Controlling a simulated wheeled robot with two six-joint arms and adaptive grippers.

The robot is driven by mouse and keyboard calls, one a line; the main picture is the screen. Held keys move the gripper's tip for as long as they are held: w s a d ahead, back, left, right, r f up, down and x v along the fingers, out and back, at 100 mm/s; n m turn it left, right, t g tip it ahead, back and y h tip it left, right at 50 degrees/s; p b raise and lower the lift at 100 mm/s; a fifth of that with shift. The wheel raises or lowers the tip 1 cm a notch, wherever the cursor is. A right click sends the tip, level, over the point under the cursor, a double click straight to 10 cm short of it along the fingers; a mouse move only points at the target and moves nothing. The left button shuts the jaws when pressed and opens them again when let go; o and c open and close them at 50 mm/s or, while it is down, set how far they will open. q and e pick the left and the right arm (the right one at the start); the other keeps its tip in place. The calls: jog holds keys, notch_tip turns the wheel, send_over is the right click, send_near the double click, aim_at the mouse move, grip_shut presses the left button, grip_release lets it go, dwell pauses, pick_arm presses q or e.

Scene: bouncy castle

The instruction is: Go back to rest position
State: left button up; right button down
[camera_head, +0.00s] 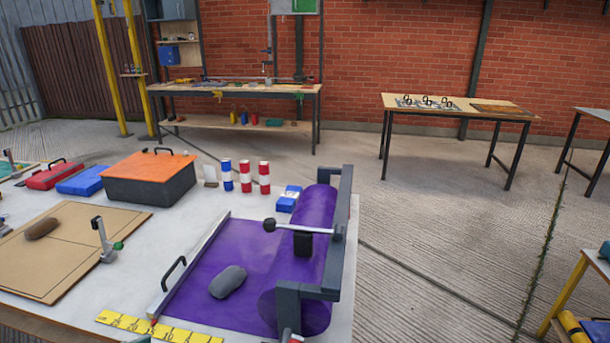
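Neither of my grippers shows in the head view, and no arm of mine can be made out. The task names no object. In front of me is a work table (345,262) with a purple sheet (215,262) spread on it. The sheet runs to a thick purple roll (314,225) in a dark grey frame (343,215). A grey stone-like lump (228,281) lies on the sheet. A metal bar with a black handle (190,262) lies along the sheet's left edge.
A brown board (60,270) with a brown lump (41,228), an orange-topped box (150,178) and several striped cans (245,176) crowd the table's left and back. A yellow measuring tape (160,329) lies in front.

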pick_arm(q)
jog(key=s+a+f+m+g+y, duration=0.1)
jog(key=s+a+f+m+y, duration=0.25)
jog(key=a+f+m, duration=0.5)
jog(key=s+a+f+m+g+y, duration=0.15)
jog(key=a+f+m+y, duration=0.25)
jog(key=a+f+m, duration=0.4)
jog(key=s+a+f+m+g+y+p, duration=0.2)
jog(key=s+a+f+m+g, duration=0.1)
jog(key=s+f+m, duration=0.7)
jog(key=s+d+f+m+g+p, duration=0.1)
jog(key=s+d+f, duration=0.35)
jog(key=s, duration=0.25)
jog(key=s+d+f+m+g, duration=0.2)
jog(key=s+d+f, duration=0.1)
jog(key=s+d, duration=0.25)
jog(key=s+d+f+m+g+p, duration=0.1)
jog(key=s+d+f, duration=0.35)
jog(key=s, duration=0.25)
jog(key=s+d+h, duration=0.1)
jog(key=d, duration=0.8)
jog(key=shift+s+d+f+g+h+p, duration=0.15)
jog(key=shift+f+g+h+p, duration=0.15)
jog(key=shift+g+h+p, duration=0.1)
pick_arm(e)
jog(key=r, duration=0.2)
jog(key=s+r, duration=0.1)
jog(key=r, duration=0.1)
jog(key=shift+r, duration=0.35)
